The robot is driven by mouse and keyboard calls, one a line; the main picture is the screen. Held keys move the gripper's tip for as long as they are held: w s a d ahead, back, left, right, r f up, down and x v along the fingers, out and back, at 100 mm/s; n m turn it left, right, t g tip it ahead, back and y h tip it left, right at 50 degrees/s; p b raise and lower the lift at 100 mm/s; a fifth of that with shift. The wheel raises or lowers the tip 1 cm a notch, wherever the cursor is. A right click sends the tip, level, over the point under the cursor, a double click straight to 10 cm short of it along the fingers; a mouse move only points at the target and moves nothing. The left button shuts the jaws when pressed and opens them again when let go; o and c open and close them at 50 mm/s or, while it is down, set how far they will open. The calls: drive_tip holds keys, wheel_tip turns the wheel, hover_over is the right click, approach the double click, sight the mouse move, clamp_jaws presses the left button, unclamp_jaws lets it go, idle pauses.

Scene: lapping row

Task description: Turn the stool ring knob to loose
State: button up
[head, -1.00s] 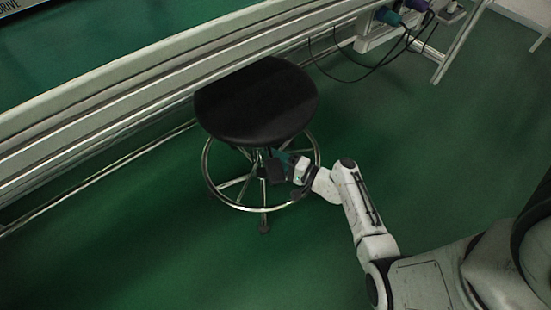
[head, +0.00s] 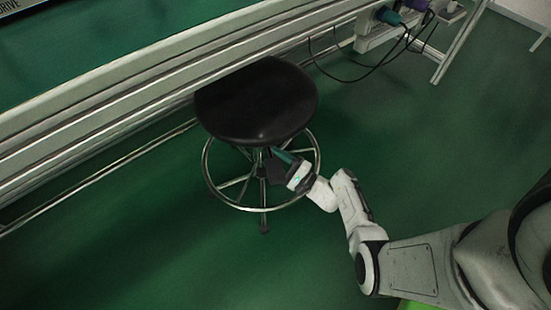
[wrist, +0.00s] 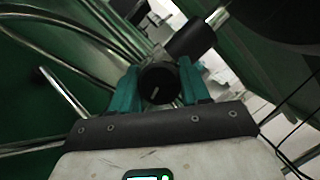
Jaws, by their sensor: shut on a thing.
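The stool has a round black seat (head: 256,100) and a chrome foot ring (head: 238,207). The ring knob (wrist: 158,83) is a round black knob with a pale line on its face, in the middle of the wrist view, in front of a dark collar (wrist: 190,40) on the stool's post. My gripper (wrist: 154,80) has teal fingers on both sides of the knob and is shut on it. In the head view my gripper (head: 278,158) reaches under the seat from the right; the knob is hidden there.
A pale bench frame (head: 120,100) runs behind the stool, close to the seat. Black cables (head: 375,66) hang from a socket box (head: 376,38) at the upper right. The green floor (head: 450,140) to the right is clear.

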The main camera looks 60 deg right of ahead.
drive_tip(key=shift+d+r, duration=0.15)
drive_tip(key=o, duration=1)
drive_tip(key=shift+r+p, duration=0.45)
drive_tip(key=shift+p, duration=0.1)
wheel_tip(320, 180, up, 2)
drive_tip(key=shift+r+p, duration=0.2)
drive_tip(key=shift+p, duration=0.85)
drive_tip(key=s+a+r+p, duration=0.4)
drive_tip(key=s+r+p, duration=0.5)
drive_tip(key=s, duration=0.4)
drive_tip(key=shift+s+r, duration=0.2)
drive_tip(key=shift+r, duration=0.05)
